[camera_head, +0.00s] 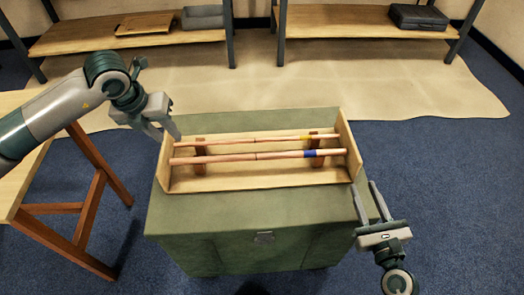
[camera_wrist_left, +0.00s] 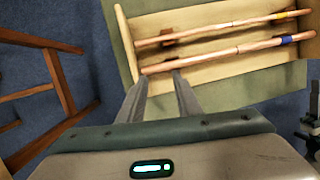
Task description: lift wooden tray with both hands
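The wooden tray (camera_head: 255,182) is a long, light-wood tray with raised end walls. It sits level on top of a green cabinet and also shows in the left wrist view (camera_wrist_left: 225,73). Two copper pipes (camera_head: 230,158) lie lengthwise on brown supports in it, one with a blue band and one with a yellow band. My left gripper (camera_head: 168,137) is open and empty at the tray's left end, its fingertips close to the left end wall; contact is unclear. My right gripper (camera_head: 367,186) is open and empty, just right of and in front of the right end wall.
The green cabinet (camera_head: 235,215) has bare top in front of the tray. A wooden table with brown legs (camera_head: 95,205) stands at the left. Shelves (camera_head: 130,38) holding grey cases stand at the back behind a beige floor sheet (camera_head: 330,85). Blue carpet lies around.

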